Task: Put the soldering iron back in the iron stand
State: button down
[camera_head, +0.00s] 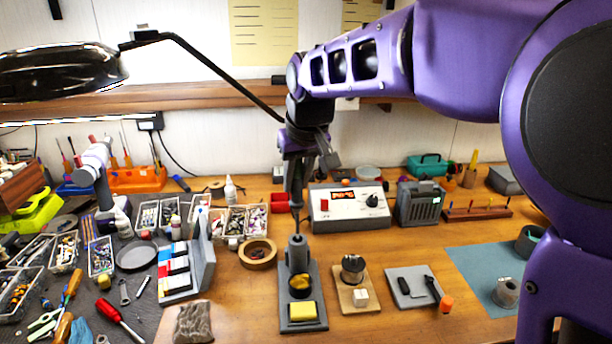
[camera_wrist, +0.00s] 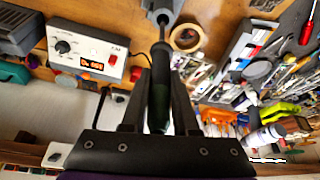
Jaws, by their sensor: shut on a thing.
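The iron stand (camera_head: 298,262) has a dark grey base, an upright grey holder and a yellow sponge (camera_head: 302,311). It stands at the front middle of the bench. My gripper (camera_head: 296,200) is above the stand, shut on the soldering iron (camera_head: 297,222), which points down. In the wrist view, the dark iron (camera_wrist: 160,95) lies between the two fingers of my gripper (camera_wrist: 160,80). Its thin shaft runs to the grey holder (camera_wrist: 163,8) at the top edge. The tip meets the holder's top in the picture; how far it is inside is hidden.
A soldering station (camera_head: 348,207) with a red display stands behind and right. A tape roll (camera_head: 257,254) is left of the stand, and a wooden block with a metal cup (camera_head: 353,268) is right of it. A black lamp (camera_head: 62,71) hangs at upper left.

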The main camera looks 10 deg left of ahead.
aim_at(299, 208)
jog(key=shift+f+b, duration=2.8)
jog(key=shift+f, duration=1.45)
jog(key=c, duration=0.6)
grip_release()
jog(key=shift+o, duration=0.2)
jog(key=o, duration=0.4)
jog(key=shift+c, duration=0.2)
jog(key=shift+w+a+p+v, duration=0.15)
jog(key=shift+p+v, duration=1.2)
jog(key=shift+v, duration=0.85)
jog(key=shift+w+a+p+v, duration=0.15)
jog(key=shift+p+v, duration=1.2)
jog(key=shift+v, duration=0.9)
